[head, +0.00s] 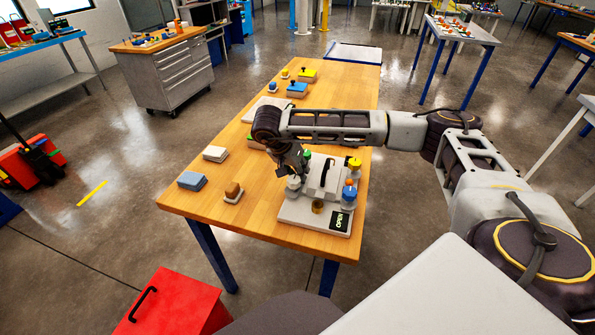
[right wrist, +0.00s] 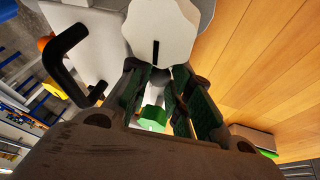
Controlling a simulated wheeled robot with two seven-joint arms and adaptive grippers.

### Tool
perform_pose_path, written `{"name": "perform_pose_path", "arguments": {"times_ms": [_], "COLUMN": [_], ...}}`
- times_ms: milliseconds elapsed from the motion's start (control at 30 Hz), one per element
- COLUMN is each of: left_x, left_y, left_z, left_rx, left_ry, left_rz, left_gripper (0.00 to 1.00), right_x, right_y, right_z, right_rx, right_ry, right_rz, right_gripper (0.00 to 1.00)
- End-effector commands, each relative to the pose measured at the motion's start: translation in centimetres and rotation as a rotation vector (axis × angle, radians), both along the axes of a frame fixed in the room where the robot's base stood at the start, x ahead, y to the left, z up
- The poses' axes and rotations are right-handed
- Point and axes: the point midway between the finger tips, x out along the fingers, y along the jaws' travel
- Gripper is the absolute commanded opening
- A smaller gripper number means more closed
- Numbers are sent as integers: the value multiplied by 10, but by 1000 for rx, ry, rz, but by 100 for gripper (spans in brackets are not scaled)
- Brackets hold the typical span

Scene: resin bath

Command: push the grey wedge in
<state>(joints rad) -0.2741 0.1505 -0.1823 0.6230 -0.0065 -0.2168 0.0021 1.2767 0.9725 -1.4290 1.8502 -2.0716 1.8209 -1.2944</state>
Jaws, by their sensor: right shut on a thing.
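My right gripper (head: 291,176) points down at the left side of a pale bath unit (head: 290,218) on the wooden table. A light grey knob (head: 293,187) is at its fingertips. In the right wrist view the fingers (right wrist: 160,75) are closed in on this many-sided grey knob (right wrist: 160,30), which has a black line on it. A green-topped part (right wrist: 153,118) shows between the fingers. The unit has a black handle (head: 326,172) and a sign reading OPEN (head: 340,221). I cannot surely pick out a grey wedge shape. My left gripper is not in view.
A red box (head: 175,303) stands on the floor in front.

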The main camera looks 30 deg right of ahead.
Motion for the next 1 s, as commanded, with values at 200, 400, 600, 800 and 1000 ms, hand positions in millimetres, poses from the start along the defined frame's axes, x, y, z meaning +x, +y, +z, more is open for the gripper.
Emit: {"name": "perform_pose_path", "arguments": {"times_ms": [200, 400, 600, 800, 1000], "left_x": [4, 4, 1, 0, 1], "left_y": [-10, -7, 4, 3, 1], "left_z": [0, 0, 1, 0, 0], "left_rx": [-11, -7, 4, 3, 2], "left_ry": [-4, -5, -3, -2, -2], "left_rz": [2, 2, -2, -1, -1], "left_gripper": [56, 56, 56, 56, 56], "right_x": [0, 0, 0, 0, 0], "right_y": [-1, -1, 0, 2, 9], "right_z": [0, 0, 0, 4, 20], "right_rx": [-2, -1, 0, 0, 0], "right_ry": [1, 0, 0, 0, -2], "right_rz": [-1, -1, -1, -1, 0], "right_gripper": [0, 31, 31, 31, 31]}}
